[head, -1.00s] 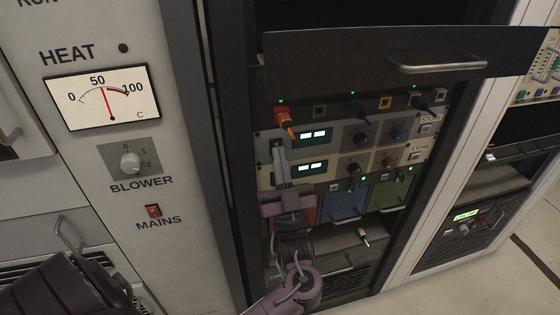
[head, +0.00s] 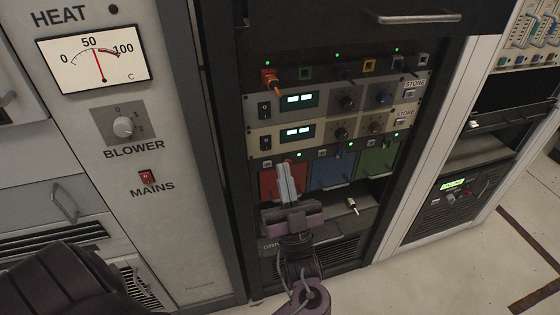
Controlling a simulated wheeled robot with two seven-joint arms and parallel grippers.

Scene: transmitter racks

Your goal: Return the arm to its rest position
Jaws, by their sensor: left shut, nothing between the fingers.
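My left gripper (head: 286,182) is in front of the rack's lower part, with its fingers together and pointing up. It overlaps the red module (head: 268,184) in the picture and holds nothing. I cannot tell whether it touches the module. My left arm comes up from the bottom edge below it. My right gripper is not in view.
The open rack holds two units with lit displays (head: 299,101), knobs and switches. An orange plug (head: 271,81) sits in the row above. Blue (head: 332,171) and green (head: 377,159) modules stand beside the red one. A loose connector (head: 352,206) shows below. A heat meter cabinet (head: 150,230) is at left; floor (head: 480,260) is clear at right.

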